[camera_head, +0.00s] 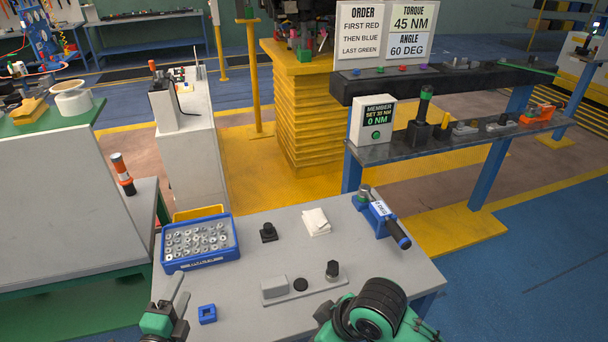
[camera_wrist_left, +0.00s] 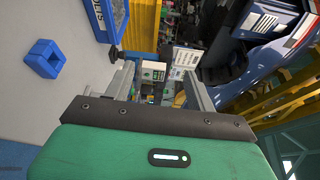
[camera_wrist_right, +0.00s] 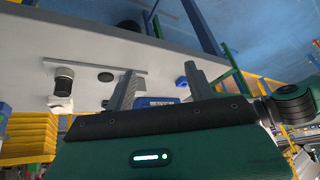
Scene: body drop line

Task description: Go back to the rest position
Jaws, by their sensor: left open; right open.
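My left gripper (camera_head: 176,297) is at the front left of the grey table (camera_head: 365,282), left of a small blue block (camera_head: 207,314). In the left wrist view its two fingers (camera_wrist_left: 158,85) stand apart with nothing between them. The blue block also shows in that view (camera_wrist_left: 45,59), outside the fingers. My right arm shows at the bottom right of the head view, where its gripper's fingers cannot be made out. In the right wrist view the right gripper's fingers (camera_wrist_right: 158,90) are spread and empty, with the table beyond them.
On the table are a blue bin (camera_head: 199,243) of metal parts, a black knob piece (camera_head: 268,232), white cloths (camera_head: 316,222), a blue tool (camera_head: 382,217) and a grey fixture plate (camera_head: 303,287). A rack (camera_head: 440,80) with signs stands behind.

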